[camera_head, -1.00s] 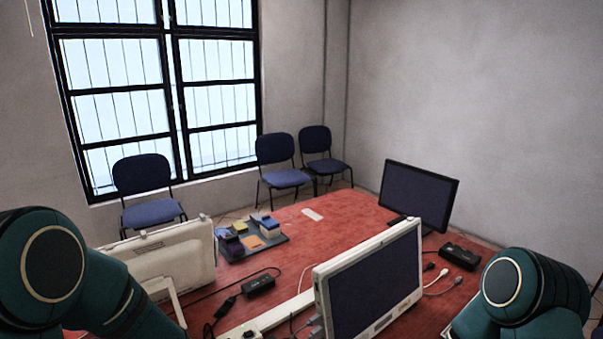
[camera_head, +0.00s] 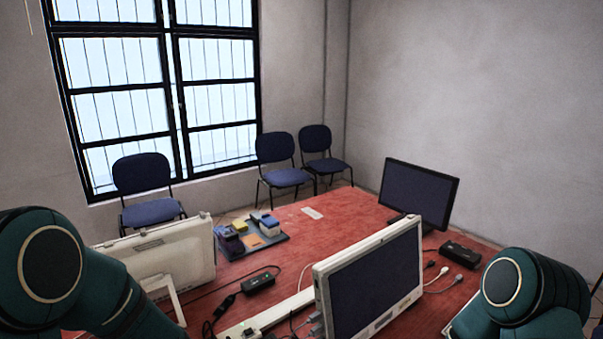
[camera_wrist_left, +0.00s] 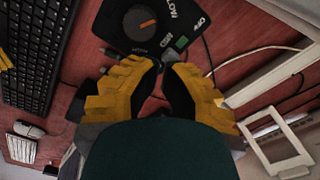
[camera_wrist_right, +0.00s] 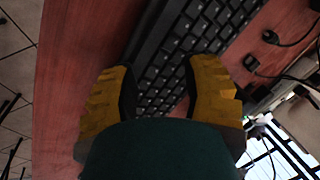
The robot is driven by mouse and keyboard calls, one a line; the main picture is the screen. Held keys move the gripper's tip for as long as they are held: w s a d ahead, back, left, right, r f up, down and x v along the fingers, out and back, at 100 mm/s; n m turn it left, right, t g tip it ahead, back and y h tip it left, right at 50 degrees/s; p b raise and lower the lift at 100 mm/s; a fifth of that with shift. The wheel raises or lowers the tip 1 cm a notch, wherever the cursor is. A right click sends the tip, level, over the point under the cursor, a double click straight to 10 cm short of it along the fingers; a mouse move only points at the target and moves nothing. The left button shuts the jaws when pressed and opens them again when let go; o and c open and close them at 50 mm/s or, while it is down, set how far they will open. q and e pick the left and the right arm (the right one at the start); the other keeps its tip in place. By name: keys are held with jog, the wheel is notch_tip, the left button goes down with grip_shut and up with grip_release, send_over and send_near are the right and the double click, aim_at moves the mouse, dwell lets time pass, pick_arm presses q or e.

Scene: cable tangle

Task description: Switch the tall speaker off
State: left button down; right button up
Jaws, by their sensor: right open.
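No tall speaker can be made out for certain in any view. In the left wrist view, a black control box (camera_wrist_left: 150,22) has a round dial with an orange mark, white lettering including OFF, and a small green patch. I cannot tell whether it belongs to the speaker. My left gripper (camera_wrist_left: 162,66) is just below this box in the picture, its fingertips close together with a narrow gap; nothing is clearly held. My right gripper (camera_wrist_right: 160,68) is open and empty over a black keyboard (camera_wrist_right: 185,55). In the head view both grippers are out of frame.
The red table (camera_head: 340,215) carries a white-framed monitor (camera_head: 370,285), a black monitor (camera_head: 418,195), a pale monitor seen from behind (camera_head: 165,258), black adapters (camera_head: 258,282) and loose cables. Another keyboard (camera_wrist_left: 35,45) and a mouse (camera_wrist_left: 28,129) show in the left wrist view.

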pick_arm(q)
jog(key=shift+s+a+f, duration=0.1)
jog(key=shift+s+a, duration=1.3)
jog(key=shift+a, duration=0.3)
pick_arm(e)
jog(key=shift+f, duration=0.15)
dwell(0.7)
pick_arm(q)
jog(key=shift+w+d+r+p, duration=0.1)
jog(key=shift+w+r+p, duration=0.05)
jog(key=shift+r+p, duration=1.2)
jog(key=shift+w+d+r+p, duration=0.1)
jog(key=shift+r+p, duration=0.7)
jog(key=shift+r, duration=0.95)
pick_arm(e)
jog(key=shift+r, duration=2.35)
